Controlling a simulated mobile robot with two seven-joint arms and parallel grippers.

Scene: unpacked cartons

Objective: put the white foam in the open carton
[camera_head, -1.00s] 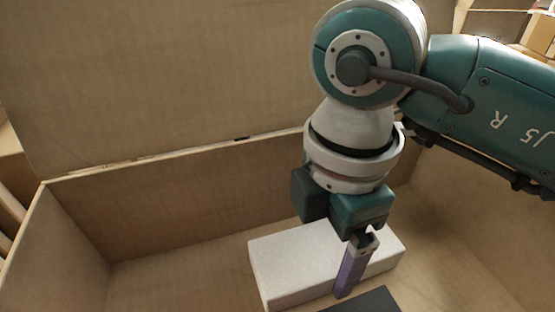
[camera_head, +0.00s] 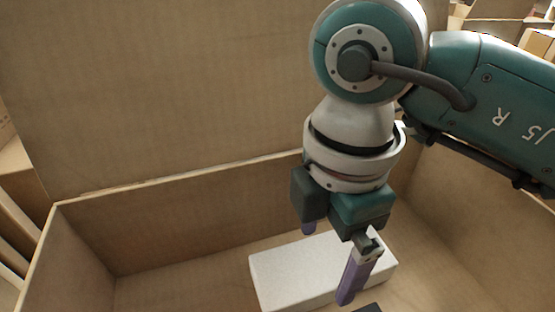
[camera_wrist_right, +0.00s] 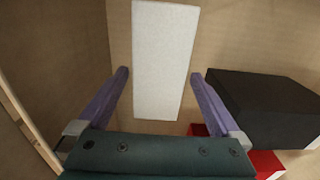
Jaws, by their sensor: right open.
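The white foam (camera_head: 295,270) is a pale rectangular block lying on the floor inside the open carton (camera_head: 180,225). It also shows in the right wrist view (camera_wrist_right: 165,60), where it appears between the two finger lines. My right gripper (camera_head: 328,263) points down over the foam in the head view, with purple fingers spread apart. In the right wrist view the right gripper (camera_wrist_right: 159,75) is open, with a finger on each side of the foam. Whether the fingers touch the foam cannot be told. My left gripper is not in view.
A black box (camera_wrist_right: 265,105) lies right of the foam in the right wrist view, with a red thing (camera_wrist_right: 268,162) near it. The carton's tall back flap (camera_head: 150,90) stands upright behind. Bare carton floor shows left of the foam in the head view.

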